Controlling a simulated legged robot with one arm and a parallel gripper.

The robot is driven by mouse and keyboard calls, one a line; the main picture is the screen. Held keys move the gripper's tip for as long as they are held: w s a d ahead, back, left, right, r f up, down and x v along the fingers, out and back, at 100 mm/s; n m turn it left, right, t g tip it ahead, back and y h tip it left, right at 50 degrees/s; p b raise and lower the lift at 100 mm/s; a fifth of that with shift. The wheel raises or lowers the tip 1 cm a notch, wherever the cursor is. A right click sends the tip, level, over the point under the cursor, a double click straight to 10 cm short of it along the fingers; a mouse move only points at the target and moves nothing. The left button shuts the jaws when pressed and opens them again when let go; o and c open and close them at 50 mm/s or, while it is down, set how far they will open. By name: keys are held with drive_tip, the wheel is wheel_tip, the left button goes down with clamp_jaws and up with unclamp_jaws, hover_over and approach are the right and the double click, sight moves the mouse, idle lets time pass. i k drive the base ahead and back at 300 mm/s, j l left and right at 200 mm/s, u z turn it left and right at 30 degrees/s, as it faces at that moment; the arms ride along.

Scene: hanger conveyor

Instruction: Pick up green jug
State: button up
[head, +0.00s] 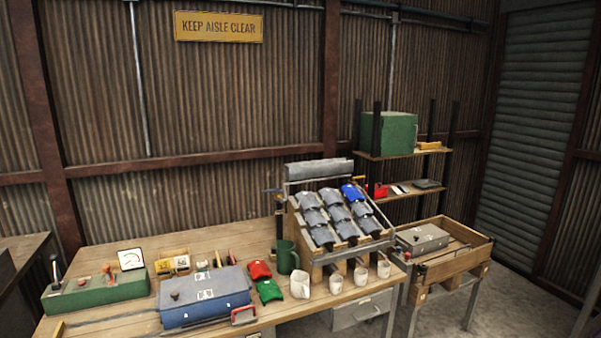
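A dark green jug (286,257) stands upright on the wooden workbench (130,317), just left of the slanted wooden rack. A dark upright post rises right behind it. A handle seems to show on its right side, but it is too small to be sure. My gripper is not in view.
The rack (318,252) holds grey pieces and one blue piece. Red (260,271) and green (269,290) pieces lie in front of the jug, beside a blue-grey case (204,296). Several white cups (335,284) stand along the front right. A wooden tray table (455,262) stands right.

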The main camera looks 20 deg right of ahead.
sight(285, 254)
drive_tip(key=i+l+z, duration=0.15)
drive_tip(key=i+z, duration=0.15)
drive_tip(key=i, duration=0.55)
drive_tip(key=i+j+z, duration=0.1)
drive_tip(key=i+z, duration=0.2)
drive_tip(key=i, duration=0.6)
